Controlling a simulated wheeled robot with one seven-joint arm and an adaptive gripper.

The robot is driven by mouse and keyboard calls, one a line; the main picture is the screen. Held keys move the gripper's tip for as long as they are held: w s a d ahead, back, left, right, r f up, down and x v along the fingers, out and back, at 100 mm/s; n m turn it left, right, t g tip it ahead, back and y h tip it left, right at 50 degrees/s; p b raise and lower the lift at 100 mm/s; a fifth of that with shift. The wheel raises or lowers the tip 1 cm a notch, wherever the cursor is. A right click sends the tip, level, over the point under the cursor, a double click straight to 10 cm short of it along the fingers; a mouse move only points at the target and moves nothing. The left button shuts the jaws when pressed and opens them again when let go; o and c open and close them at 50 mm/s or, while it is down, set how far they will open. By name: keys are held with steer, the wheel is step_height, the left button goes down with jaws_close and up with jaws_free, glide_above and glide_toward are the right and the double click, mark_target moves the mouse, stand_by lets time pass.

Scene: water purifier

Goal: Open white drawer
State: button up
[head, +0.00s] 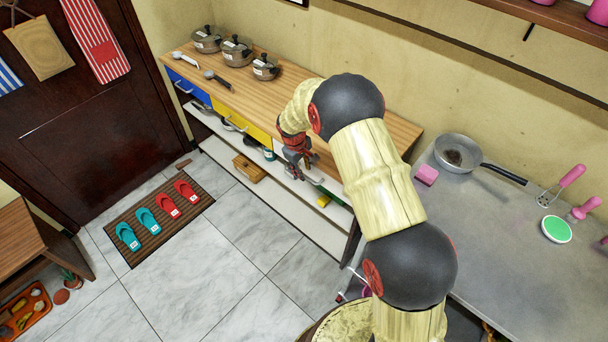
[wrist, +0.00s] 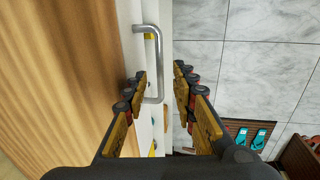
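In the head view my gripper (head: 298,160) is at the cabinet's front edge.
Blue (head: 187,88) and yellow (head: 240,118) drawers are to the left. Several pots (head: 236,50) and ladles stand on the wooden top (head: 290,92). A grey counter (head: 500,250) with a pan (head: 460,153) is at the right. The tiled floor (head: 215,255) in front is mostly clear.

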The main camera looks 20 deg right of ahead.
mark_target(305, 176)
steer(key=shift+w+d+f+b, duration=0.1)
steer(key=shift+d+f+b, duration=0.05)
steer(key=shift+f, duration=0.6)
steer(key=shift+w+d+f+b, duration=0.1)
steer(key=shift+f+b, duration=0.05)
steer(key=shift+f, duration=0.6)
steer(key=shift+c, duration=1.4)
steer(key=c, duration=0.4)
jaws_close()
